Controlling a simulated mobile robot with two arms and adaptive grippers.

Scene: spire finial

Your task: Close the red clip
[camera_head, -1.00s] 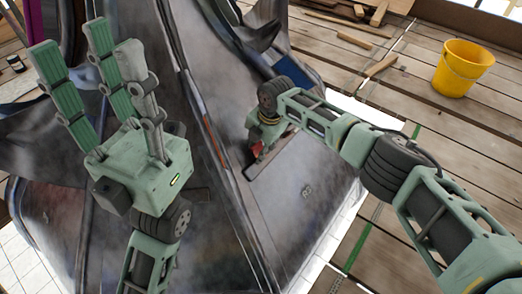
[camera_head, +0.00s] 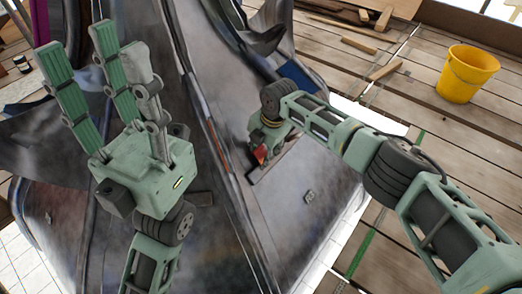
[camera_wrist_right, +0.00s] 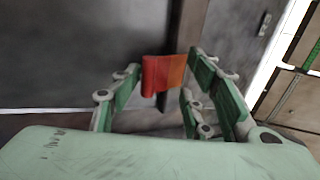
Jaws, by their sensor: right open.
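The red clip (camera_wrist_right: 163,75) stands up from a dark strip on the metal surface in the right wrist view, its right part more orange. My right gripper (camera_wrist_right: 165,64) is open, with a finger on either side of the clip and a visible gap on the right. I cannot tell whether the left fingertip touches it. In the head view a small part of the red clip (camera_head: 261,153) shows below my right gripper (camera_head: 268,135), whose fingertips are mostly hidden. My left gripper (camera_head: 98,50) is open and empty, fingers pointing up, away from the clip.
The dark, sloping metal spire (camera_head: 230,215) fills the middle of the head view, with raised ridges. A small metal fitting (camera_head: 309,196) sits right of the clip.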

